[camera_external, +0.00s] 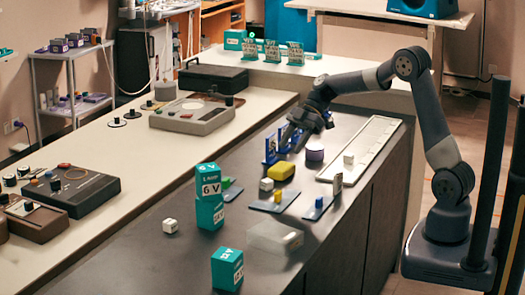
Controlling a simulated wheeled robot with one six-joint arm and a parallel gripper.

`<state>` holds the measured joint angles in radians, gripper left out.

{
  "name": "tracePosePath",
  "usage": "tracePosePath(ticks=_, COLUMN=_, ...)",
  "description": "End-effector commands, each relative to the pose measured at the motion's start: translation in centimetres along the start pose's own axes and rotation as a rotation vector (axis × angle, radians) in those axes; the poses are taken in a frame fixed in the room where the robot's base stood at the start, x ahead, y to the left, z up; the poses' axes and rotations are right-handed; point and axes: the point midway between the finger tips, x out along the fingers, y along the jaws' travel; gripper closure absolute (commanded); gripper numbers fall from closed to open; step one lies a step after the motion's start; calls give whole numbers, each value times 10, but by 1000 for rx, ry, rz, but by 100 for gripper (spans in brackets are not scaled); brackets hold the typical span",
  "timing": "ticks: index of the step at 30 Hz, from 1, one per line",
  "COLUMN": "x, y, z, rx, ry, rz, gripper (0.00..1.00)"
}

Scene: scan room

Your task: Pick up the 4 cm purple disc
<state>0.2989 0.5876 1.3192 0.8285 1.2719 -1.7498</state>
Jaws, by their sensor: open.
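The purple disc (315,152) is a short, round purple piece with a paler top. It stands on the dark grey bench top, left of the long white tray. My gripper (291,142) reaches in from the right and points down and left. It is above the bench, a little left of the disc in the picture, near the blue upright pieces. The jaws are open, with nothing seen between them. The exact gap between gripper and disc cannot be told from this one view.
Blue upright holders (271,148) stand left of the disc. The white tray (350,168) with a small white cube (348,158) is to the right. Teal boxes (209,197) and a clear box (272,238) stand nearer the camera.

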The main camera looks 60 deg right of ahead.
Motion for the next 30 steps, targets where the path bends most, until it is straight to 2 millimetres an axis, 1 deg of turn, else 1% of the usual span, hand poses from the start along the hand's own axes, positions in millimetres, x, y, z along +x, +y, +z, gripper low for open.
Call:
tracePosePath(ticks=9, x=0, y=0, z=0, rx=0, ry=0, rz=0, gripper=52)
tracePosePath(ticks=22, x=0, y=0, z=0, rx=0, ry=0, rz=0, gripper=17)
tracePosePath(ticks=28, x=-1, y=0, z=-1, rx=0, ry=0, rz=0, gripper=17)
tracePosePath(ticks=30, x=-7, y=1, z=-7, rx=-4, ry=0, rz=3, gripper=17)
